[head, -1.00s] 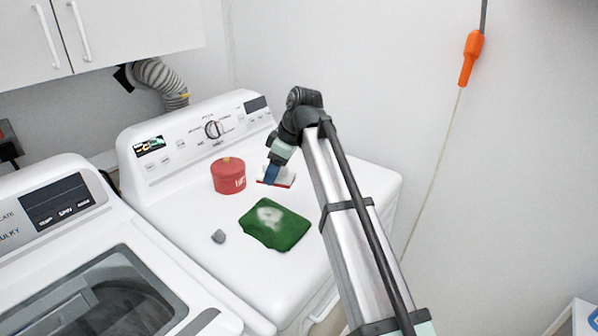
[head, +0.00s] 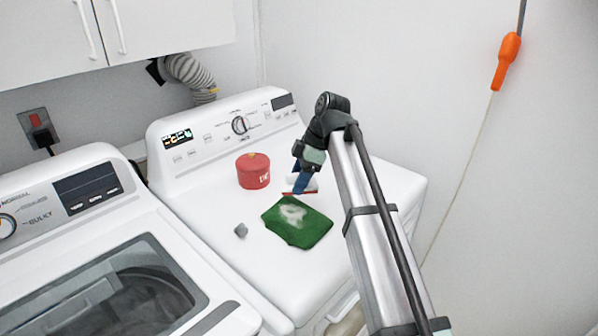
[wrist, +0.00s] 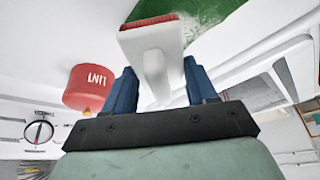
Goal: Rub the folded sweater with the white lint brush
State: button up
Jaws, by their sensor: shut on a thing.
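The folded sweater (head: 311,232) is green with a pale fuzzy patch and lies on the white dryer top; part of it shows at the top of the wrist view (wrist: 212,14). My gripper (head: 298,188) is shut on the white lint brush (wrist: 152,42), whose handle sits between the blue fingers (wrist: 158,90) in the wrist view. The brush's red edge faces the sweater. In the head view the brush (head: 312,184) is partly hidden by my gripper, just behind the sweater's far edge. I cannot tell whether it touches the sweater.
A red lidded tin (head: 252,172) with white lettering stands left of my gripper; it also shows in the wrist view (wrist: 88,88). The control panel (head: 225,130) rises behind. A washer (head: 110,275) stands at left.

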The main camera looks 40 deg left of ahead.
aim_at(308, 193)
notch_tip(308, 193, down, 5)
jog(key=shift+f, duration=0.1)
jog(key=shift+s+f, duration=0.15)
jog(key=shift+s, duration=0.6)
jog(key=shift+c, duration=0.4)
jog(key=shift+s+a, duration=0.1)
jog(key=shift+s, duration=2.9)
jog(key=shift+d, duration=0.75)
jog(key=shift+w+d, duration=0.1)
jog(key=shift+d, duration=0.05)
jog(key=shift+w, duration=3.55)
jog(key=shift+w+d, duration=0.15)
jog(key=shift+d, duration=0.95)
jog(key=shift+s+a, duration=0.2)
jog(key=shift+s, duration=3.75)
notch_tip(308, 193, up, 2)
jog(key=shift+w+a+r, duration=0.1)
jog(key=shift+w+r, duration=0.05)
jog(key=shift+r, duration=0.1)
notch_tip(308, 193, up, 6)
jog(key=shift+f, duration=0.2)
